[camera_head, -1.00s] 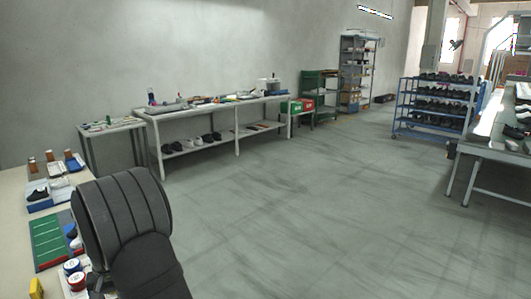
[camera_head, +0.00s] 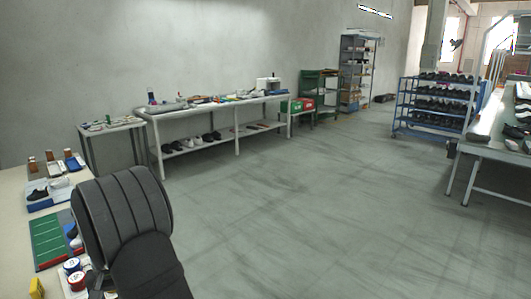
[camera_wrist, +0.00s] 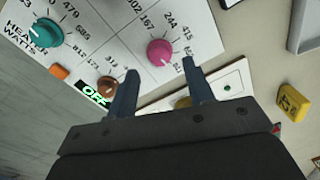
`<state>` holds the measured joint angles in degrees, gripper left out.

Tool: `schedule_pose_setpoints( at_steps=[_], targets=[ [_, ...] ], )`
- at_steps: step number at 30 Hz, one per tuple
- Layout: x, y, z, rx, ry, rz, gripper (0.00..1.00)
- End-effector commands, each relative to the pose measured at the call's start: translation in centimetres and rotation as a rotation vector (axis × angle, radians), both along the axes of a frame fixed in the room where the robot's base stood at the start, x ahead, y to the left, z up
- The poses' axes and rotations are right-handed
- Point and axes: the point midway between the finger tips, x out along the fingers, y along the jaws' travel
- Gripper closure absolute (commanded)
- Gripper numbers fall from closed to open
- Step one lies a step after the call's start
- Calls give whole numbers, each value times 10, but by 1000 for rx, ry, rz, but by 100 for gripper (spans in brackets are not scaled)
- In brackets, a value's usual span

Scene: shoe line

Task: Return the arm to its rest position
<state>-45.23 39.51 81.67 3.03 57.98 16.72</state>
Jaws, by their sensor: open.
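In the wrist view my gripper (camera_wrist: 160,69) is open, with its two dark blue fingers apart and nothing seen between them. It shows over a white control panel (camera_wrist: 195,22) with a teal knob (camera_wrist: 47,33), a pink knob (camera_wrist: 160,52), a brown knob (camera_wrist: 107,86), an orange button (camera_wrist: 59,71) and a green "OFF" display (camera_wrist: 93,94). I cannot tell whether the fingers touch the panel. In the head view a dark part of my arm covers part of the left workbench (camera_head: 15,225), and my gripper is hidden there.
In the wrist view a yellow block (camera_wrist: 291,103) and a grey tray (camera_wrist: 305,25) lie at the right. In the head view the left bench holds a green board (camera_head: 51,240), shoes on a blue tray (camera_head: 40,206) and round tins (camera_head: 76,281). The floor (camera_head: 300,215) beyond is clear.

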Motion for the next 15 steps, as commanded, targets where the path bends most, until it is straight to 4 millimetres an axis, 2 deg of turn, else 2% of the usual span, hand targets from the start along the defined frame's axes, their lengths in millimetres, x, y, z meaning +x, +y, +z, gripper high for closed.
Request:
schedule_pose_setpoints(
  at_steps=[1,15],
  targets=[
    [1,0,12,3,-3,0,52],
    [3,-4,105,3,-3,-1,52]
  ],
)
